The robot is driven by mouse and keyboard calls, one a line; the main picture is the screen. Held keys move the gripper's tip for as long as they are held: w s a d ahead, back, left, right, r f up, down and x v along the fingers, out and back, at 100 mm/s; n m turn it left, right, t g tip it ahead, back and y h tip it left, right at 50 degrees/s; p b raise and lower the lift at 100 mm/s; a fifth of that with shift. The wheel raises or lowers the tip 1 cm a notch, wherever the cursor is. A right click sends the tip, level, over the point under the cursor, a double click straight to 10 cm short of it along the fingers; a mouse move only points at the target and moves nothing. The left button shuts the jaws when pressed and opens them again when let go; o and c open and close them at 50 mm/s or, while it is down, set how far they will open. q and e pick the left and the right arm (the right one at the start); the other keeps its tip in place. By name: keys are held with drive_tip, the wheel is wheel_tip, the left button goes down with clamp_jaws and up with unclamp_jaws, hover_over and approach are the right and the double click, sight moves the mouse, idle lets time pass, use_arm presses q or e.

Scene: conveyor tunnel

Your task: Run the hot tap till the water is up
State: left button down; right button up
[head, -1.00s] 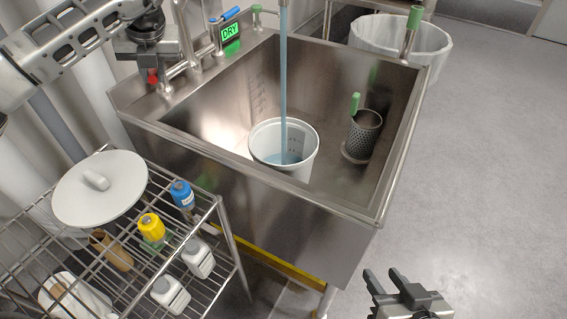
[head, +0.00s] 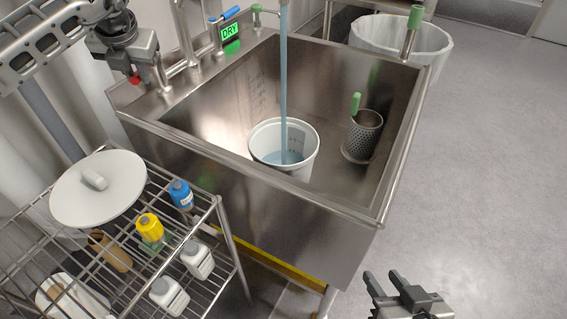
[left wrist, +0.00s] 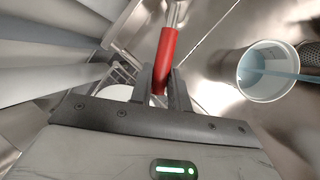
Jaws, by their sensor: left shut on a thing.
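My left gripper (head: 145,82) is shut on the red tap handle (head: 134,79) at the sink's left corner. The left wrist view shows the red handle (left wrist: 166,55) between the fingers. A blue water stream (head: 283,85) falls into a white bucket (head: 265,147) standing in the steel sink (head: 220,95). Water (head: 284,158) shows inside the bucket, below its rim; marks are on the inner wall. The bucket (left wrist: 268,86) also shows at the right of the left wrist view. My right gripper (head: 388,283) is open and empty, in front of the sink at the lower right.
A perforated steel cylinder (head: 365,133) with a green handle stands in the sink, right of the bucket. A green "DRY" sign (head: 230,31) is behind. A wire rack (head: 215,207) with bottles and a white lid (head: 100,188) stands at left.

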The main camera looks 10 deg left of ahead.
use_arm(q)
drive_tip(key=shift+a+r, duration=0.1)
drive_tip(key=shift+a, duration=0.1)
drive_tip(key=a+m+h, duration=0.1)
drive_tip(key=a+m, duration=0.1)
drive_tip(key=a+m+t+h+p, duration=0.1)
drive_tip(key=a+m, duration=0.2)
drive_tip(key=shift+m, duration=0.3)
drive_tip(key=c, duration=1.2)
unclamp_jaws()
drive_tip(key=shift+c, duration=0.2)
use_arm(e)
drive_tip(key=shift+r, duration=0.4)
use_arm(q)
drive_tip(key=p+v, duration=0.1)
drive_tip(key=v, duration=1.4)
drive_tip(key=shift+s+r, duration=0.3)
drive_tip(key=shift+r, duration=0.05)
use_arm(e)
drive_tip(key=shift+s+d+m+h, duration=0.2)
drive_tip(key=shift+d+m+h, duration=0.1)
drive_tip(key=shift+d, duration=0.3)
use_arm(q)
drive_tip(key=shift+a, duration=0.1)
